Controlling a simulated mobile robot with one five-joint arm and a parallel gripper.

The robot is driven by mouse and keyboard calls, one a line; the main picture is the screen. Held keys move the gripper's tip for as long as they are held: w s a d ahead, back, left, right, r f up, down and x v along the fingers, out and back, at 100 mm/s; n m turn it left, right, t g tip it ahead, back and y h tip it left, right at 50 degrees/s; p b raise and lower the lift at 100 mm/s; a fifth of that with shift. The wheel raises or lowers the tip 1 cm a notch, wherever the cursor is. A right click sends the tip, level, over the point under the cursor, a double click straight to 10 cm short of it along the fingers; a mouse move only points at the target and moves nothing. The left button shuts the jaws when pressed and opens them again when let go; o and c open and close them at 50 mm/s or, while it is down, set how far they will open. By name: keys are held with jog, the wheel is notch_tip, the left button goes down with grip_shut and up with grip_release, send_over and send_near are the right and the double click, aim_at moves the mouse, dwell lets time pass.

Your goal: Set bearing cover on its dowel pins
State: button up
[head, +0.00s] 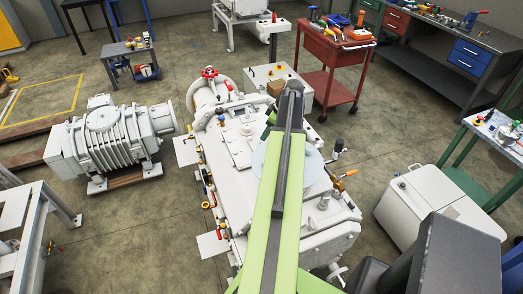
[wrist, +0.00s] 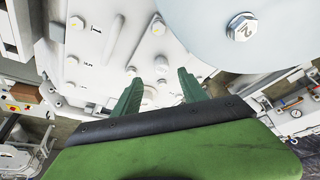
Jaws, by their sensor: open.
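A large round pale-grey plate (wrist: 215,35) with a hex bolt marked 2 fills the upper right of the wrist view; it may be the bearing cover. In the head view a pale round plate (head: 312,172) shows at both sides of my arm, which hides its middle. My gripper (wrist: 160,86) has two green fingers standing apart with nothing between them. It is left of and below the round plate in the wrist view, over the white pump housing (wrist: 95,50). Small bolts or studs show around the fingertips. I cannot tell whether any are dowel pins, or whether the plate is seated.
The white pump (head: 228,160) stands on the floor, with red and yellow valve handles along its sides. A grey ribbed pump (head: 110,140) is at left. A red tool cart (head: 335,60), a white cabinet (head: 410,200) and workbenches stand behind and right. Floor is free between the machines.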

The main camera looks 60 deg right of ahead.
aim_at(256, 142)
jog(key=b+x, duration=0.4)
jog(key=x, duration=0.1)
jog(key=shift+s+a+f, duration=0.1)
jog(key=shift+a+f, duration=0.05)
jog(key=shift+a, duration=0.05)
jog(key=shift+r, duration=0.2)
grip_shut()
dwell(0.9)
